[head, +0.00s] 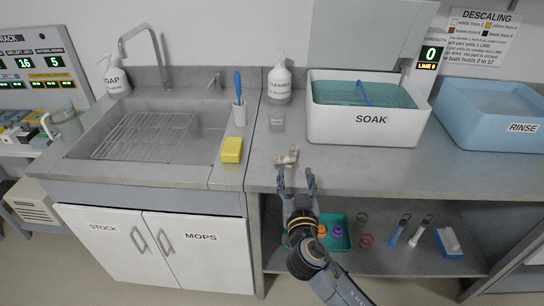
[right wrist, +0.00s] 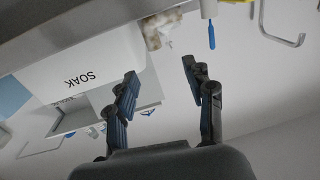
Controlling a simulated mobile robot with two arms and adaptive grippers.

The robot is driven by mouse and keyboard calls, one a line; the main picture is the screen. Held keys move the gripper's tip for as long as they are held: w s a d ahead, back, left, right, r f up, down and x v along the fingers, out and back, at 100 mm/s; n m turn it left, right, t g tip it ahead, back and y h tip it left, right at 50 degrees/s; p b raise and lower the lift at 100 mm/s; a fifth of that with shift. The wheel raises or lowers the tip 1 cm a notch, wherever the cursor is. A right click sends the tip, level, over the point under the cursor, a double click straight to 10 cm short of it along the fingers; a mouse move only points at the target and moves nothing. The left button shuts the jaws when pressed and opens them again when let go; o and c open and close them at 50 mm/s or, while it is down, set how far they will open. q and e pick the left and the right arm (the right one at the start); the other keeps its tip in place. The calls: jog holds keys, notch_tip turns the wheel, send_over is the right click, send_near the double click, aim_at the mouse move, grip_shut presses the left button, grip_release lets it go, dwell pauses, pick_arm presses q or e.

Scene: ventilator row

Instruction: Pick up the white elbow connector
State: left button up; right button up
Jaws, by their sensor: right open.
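The white elbow connector (head: 287,157) lies on the steel counter near its front edge, left of the soak tub. It looks off-white with tan or brownish patches. In the right wrist view it (right wrist: 160,28) shows beyond the fingertips, near the top middle. My right gripper (head: 296,178) is open and empty, with its fingers just in front of the connector at the counter's front edge. Its two fingers (right wrist: 160,74) are spread apart in the right wrist view, and a gap lies between them and the connector. My left gripper is not in view.
A white SOAK tub (head: 365,132) stands right of the connector. A lower shelf (head: 385,255) holds a teal tray (head: 338,243) and brushes.

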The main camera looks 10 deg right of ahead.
aim_at(295, 149)
jog(key=w, duration=0.3)
jog(key=w+d+p, duration=0.1)
jog(key=w, duration=0.2)
jog(key=shift+w+d, duration=0.1)
jog(key=shift+d, duration=0.1)
jog(key=shift+w, duration=0.25)
jog(key=shift+w+d+r+p, duration=0.15)
jog(key=shift+w+d+p, duration=0.15)
jog(key=shift+w, duration=0.15)
jog(key=w, duration=0.1)
jog(key=w+d+p, duration=0.1)
jog(key=w, duration=0.1)
jog(key=shift+w, duration=0.6)
jog(key=c, duration=1.1)
